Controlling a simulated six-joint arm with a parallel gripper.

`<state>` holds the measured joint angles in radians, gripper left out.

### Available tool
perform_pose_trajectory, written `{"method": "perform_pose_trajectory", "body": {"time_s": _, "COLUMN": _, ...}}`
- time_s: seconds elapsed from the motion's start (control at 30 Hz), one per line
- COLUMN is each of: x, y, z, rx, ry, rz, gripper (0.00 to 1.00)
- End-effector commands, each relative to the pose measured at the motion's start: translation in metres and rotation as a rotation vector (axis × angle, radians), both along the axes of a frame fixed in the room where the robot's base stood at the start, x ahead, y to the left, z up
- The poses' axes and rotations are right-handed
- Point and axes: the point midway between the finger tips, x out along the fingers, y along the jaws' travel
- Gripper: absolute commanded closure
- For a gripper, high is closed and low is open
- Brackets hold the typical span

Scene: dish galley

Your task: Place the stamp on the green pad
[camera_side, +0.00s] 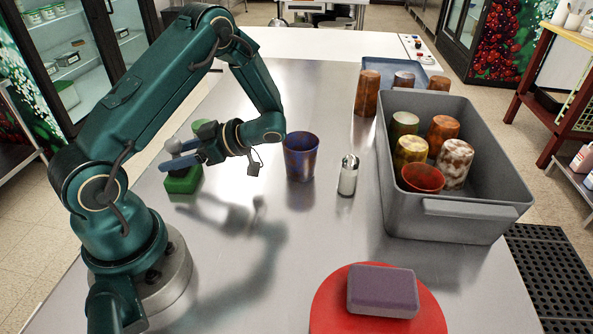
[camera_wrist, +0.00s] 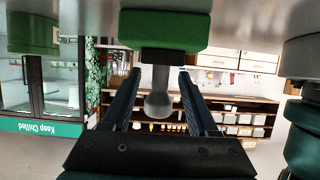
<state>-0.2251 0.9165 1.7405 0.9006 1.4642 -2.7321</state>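The stamp shows as a grey round-knobbed handle (camera_wrist: 158,104) on a dark neck in the wrist view, which is upside down. Its knob also shows in the side view (camera_side: 173,146). It stands upright above a green block (camera_side: 182,183), which appears to be the green pad and also shows in the wrist view (camera_wrist: 165,40). I cannot tell where stamp base and pad meet. My gripper (camera_wrist: 160,82) is open, one finger on each side of the handle, with gaps between. In the side view my gripper (camera_side: 180,157) is low, just above the green block.
A green object (camera_side: 205,129) stands behind my gripper. A blue cup (camera_side: 300,158) and a salt shaker (camera_side: 348,176) stand to the right. A grey bin (camera_side: 455,225) holds several cups. A purple block (camera_side: 382,292) lies on a red disc (camera_side: 330,300) in front.

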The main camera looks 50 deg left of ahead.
Motion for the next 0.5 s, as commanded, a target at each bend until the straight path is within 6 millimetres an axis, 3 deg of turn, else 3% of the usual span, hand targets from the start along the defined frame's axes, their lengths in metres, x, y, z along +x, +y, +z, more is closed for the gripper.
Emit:
{"method": "perform_pose_trajectory", "body": {"time_s": 0.37, "x": 0.000, "y": 0.000, "z": 0.007, "rx": 0.000, "ry": -0.003, "rz": 0.000, "gripper": 0.41}}
{"method": "perform_pose_trajectory", "body": {"time_s": 0.5, "x": 0.017, "y": -0.016, "z": 0.015, "rx": 0.001, "ry": -0.006, "rz": -0.004, "gripper": 0.41}}
